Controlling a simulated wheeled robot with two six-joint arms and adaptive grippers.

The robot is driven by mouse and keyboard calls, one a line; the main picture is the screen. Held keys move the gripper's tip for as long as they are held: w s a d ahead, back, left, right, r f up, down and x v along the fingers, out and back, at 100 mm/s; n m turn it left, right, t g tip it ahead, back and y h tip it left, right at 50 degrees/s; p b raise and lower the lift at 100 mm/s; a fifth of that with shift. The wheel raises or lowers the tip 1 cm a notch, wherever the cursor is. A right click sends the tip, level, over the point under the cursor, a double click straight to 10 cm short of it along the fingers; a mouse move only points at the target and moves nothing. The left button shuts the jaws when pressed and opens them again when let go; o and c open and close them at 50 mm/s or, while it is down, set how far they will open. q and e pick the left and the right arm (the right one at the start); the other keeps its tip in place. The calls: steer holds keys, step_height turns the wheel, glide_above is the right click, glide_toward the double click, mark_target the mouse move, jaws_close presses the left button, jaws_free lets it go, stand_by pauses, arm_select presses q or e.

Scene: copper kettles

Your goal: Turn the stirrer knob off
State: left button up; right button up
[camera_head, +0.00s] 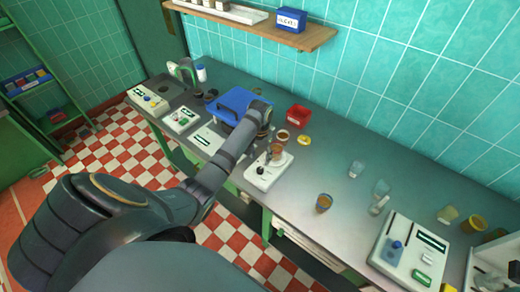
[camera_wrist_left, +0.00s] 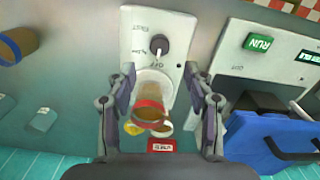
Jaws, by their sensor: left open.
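The stirrer is a white unit with a black knob (camera_head: 261,170) at its front; in the left wrist view the knob (camera_wrist_left: 159,45) is near the top centre, with small lettering beside it. Its setting is too small to read surely. A beaker of brown liquid (camera_head: 276,153) stands on the stirrer plate, and it also shows in the left wrist view (camera_wrist_left: 150,105). My left gripper (camera_wrist_left: 159,70) is open, its fingers spread on either side of the plate and beaker, with the knob ahead of the tips. Nothing is between the pads at the knob. My right gripper is out of view.
A blue box (camera_head: 236,103) and white instruments (camera_head: 182,119) stand left of the stirrer. A red bin (camera_head: 298,115) is behind it. An amber cup (camera_head: 323,203) and a white panel device (camera_head: 410,250) stand to the right. The bench middle is mostly clear.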

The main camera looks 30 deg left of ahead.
arm_select(q)
steer(key=shift+r, duration=1.85)
